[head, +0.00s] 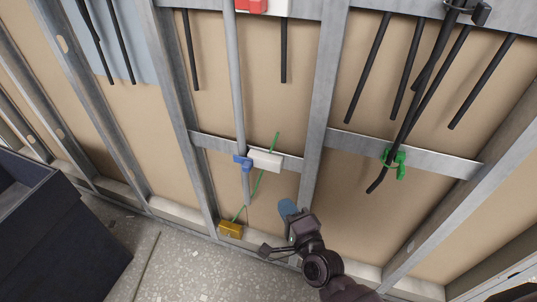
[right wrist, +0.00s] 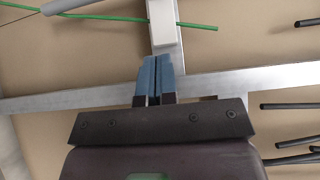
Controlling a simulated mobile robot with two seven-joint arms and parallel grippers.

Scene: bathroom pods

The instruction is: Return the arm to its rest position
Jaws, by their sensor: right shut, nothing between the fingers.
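My right gripper (head: 288,208) shows in the lower middle of the head view, in front of the stud wall. Its blue fingertips are together with nothing between them. In the right wrist view the two blue fingers (right wrist: 156,78) lie side by side, shut, below a white box (right wrist: 163,24). That white box also shows in the head view (head: 265,160), on the metal cross rail, above and left of the gripper. Whether the fingers touch anything behind them cannot be told. My left gripper is not in view.
A grey pipe (head: 237,90) runs down to a blue clamp (head: 242,162). A green cable (head: 258,183) runs near a yellow box (head: 231,229). A green clip (head: 395,163) holds dark cables at the right. A dark bin (head: 60,235) stands at the lower left. Speckled floor (head: 190,275) is clear.

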